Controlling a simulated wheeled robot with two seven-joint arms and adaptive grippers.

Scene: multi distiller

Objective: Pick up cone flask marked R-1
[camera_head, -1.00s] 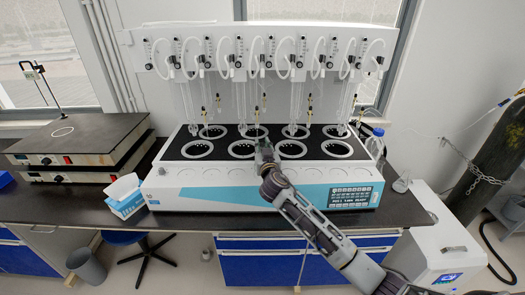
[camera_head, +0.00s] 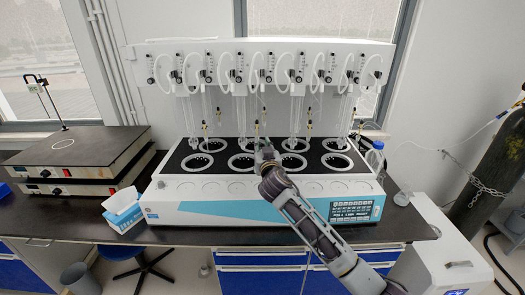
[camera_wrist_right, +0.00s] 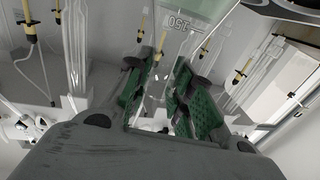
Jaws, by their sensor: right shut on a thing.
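My right gripper (camera_head: 264,150) is over the middle of the distiller's black deck, between ring holes. In the right wrist view, its two green-padded fingers (camera_wrist_right: 160,95) are closed around a clear glass neck. The glass vessel (camera_wrist_right: 178,22) has a pale green band with upside-down markings that look like "150". I take it for the cone flask, but no R-1 mark is readable. In the head view the flask is too small and hidden to make out. My left gripper is not in view.
The white and blue multi distiller (camera_head: 260,208) has several ring holes, with glass tubes and hoses above them. Hot plates (camera_head: 75,160) and a tissue box (camera_head: 122,205) stand to the left. A clear bottle (camera_head: 375,158) is at the right, and a dark gas cylinder (camera_head: 490,165) is farther right.

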